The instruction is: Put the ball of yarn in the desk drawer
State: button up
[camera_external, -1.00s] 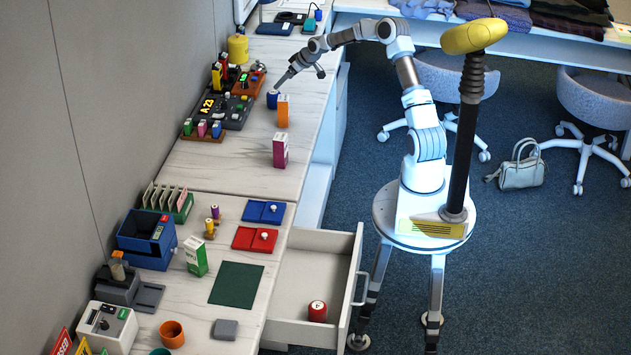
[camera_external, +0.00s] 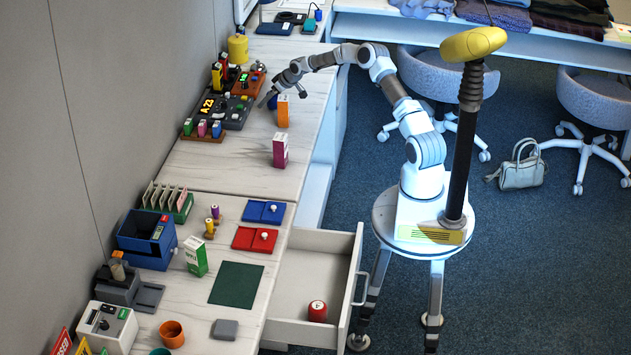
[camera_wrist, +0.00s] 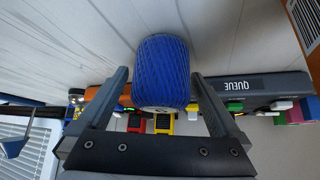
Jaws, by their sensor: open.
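The ball of yarn is a blue spool-like cylinder, clear in the wrist view (camera_wrist: 163,68). It stands on the white counter at the back, and a small blue bit of it shows beside my gripper in the external view (camera_external: 272,103). My gripper (camera_wrist: 160,76) is open, with one finger on each side of the yarn and gaps visible. In the external view my gripper (camera_external: 268,100) points down and left at the yarn. The desk drawer (camera_external: 300,268) is pulled open at the front right and holds a red cylinder (camera_external: 317,311) with a white mark.
An orange-and-white box (camera_external: 283,112) stands just right of the yarn, and a purple-and-white box (camera_external: 280,150) stands nearer. A dark queue display unit (camera_external: 225,112) lies to the left. Red and blue trays, a green mat (camera_external: 236,285) and cups occupy the near desk.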

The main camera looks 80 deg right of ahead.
jog(key=shift+c, duration=0.2)
jog(key=c, duration=1.5)
jog(key=shift+r, duration=0.7)
notch_tip(320, 180, up, 3)
jog(key=shift+f+p, duration=0.1)
jog(key=shift+p, duration=0.45)
jog(key=s+d+r, duration=0.1)
jog(key=s+r, duration=0.1)
jog(key=s, duration=0.1)
jog(key=s+d+r+p, duration=0.1)
jog(key=s+r, duration=0.1)
jog(key=s, duration=0.2)
jog(key=s+d+r, duration=0.2)
jog(key=s+r, duration=0.1)
jog(key=s, duration=0.1)
jog(key=shift+d+p, duration=0.1)
jog(key=shift+p, duration=0.2)
